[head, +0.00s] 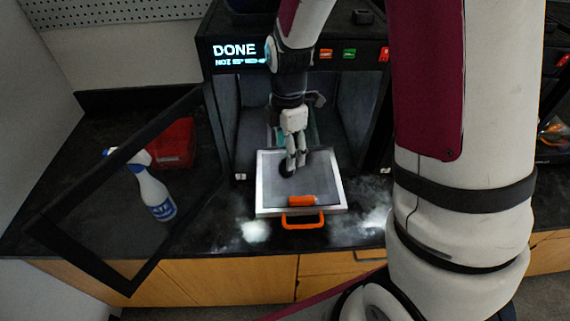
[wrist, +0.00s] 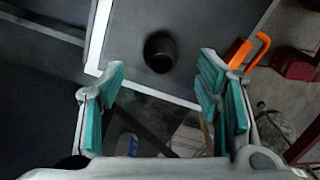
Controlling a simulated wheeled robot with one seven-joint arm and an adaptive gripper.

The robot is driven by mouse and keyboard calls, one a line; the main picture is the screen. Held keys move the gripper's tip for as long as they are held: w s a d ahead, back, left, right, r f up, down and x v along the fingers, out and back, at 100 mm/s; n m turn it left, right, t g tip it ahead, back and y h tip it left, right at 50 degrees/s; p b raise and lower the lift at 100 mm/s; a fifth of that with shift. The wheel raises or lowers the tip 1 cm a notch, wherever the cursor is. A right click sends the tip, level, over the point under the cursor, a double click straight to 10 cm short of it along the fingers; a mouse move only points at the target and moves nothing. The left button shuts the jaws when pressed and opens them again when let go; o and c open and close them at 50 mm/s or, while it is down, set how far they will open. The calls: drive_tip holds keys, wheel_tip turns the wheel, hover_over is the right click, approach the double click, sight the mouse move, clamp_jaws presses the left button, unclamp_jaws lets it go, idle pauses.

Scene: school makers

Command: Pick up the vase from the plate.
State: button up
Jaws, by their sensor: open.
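The vase (head: 286,169) is small and dark, and it stands on the grey plate (head: 328,178), partly hidden by my gripper in the head view. The plate has a pale rim and an orange handle (head: 302,221) at its front. In the wrist view the vase (wrist: 160,52) sits on the plate (wrist: 215,30), beyond my fingertips and roughly midway between them sideways. My gripper (wrist: 161,72) is open, with teal pads on both sides and nothing between them. In the head view my gripper (head: 296,160) is over the plate, close to the vase; contact cannot be told.
The plate sticks out of the open printer (head: 235,130), whose screen reads DONE. The printer's framed door (head: 130,277) is swung open to the left. A spray bottle (head: 155,193) and a red bin (head: 172,144) stand on the dark counter (head: 100,200) behind it.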

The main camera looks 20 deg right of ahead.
sight(282, 169)
wheel_tip(282, 169, down, 5)
drive_tip(key=shift+s+a+f, duration=0.1)
drive_tip(key=shift+a, duration=0.05)
drive_tip(key=c, duration=0.9)
